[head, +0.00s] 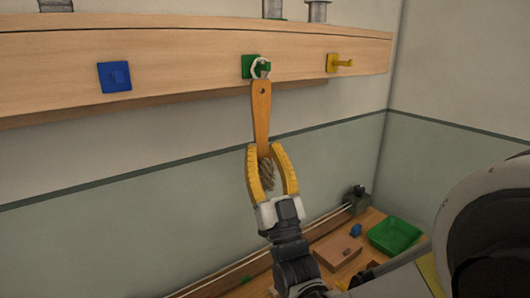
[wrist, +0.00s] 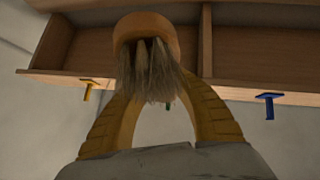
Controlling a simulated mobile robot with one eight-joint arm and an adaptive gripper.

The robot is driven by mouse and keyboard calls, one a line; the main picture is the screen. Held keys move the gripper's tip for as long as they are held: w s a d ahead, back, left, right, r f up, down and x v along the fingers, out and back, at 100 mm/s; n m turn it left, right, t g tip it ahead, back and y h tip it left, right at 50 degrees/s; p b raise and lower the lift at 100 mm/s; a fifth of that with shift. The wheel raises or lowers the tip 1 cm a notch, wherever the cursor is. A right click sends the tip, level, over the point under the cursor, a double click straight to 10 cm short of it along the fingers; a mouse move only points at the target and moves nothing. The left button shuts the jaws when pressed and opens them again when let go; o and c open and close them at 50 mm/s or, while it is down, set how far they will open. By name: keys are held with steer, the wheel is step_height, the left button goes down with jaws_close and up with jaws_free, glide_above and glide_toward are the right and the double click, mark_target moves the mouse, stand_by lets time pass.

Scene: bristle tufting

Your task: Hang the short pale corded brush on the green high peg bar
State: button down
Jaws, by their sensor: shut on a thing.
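The brush (head: 261,115) has a short, pale wooden handle with a hole near its top and pale brown bristles. It hangs nearly upright, handle up, in the head view. My gripper (head: 266,152) is shut on its lower end from both sides. A white cord loop (head: 254,69) shows at the green peg (head: 266,67) above the handle and appears to lie around it; how far over the peg it sits is unclear. The wrist view shows the bristles and brush end (wrist: 148,30) between my yellow fingers, with the green peg mostly hidden behind.
A blue peg (head: 115,76) is left of the green one and a yellow peg (head: 340,63) right, on the same wooden board (head: 190,65). Grey metal things stand on top of the board. Below are a bench with a green tray (head: 394,236) and a wooden block (head: 337,251).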

mark_target(268, 167)
stand_by(0.4)
steer(key=c, duration=1)
jaws_free()
steer(key=shift+s+f, duration=0.1)
steer(key=shift+f, duration=0.05)
steer(key=shift+b+v, duration=2.4)
steer(key=shift+v, duration=1)
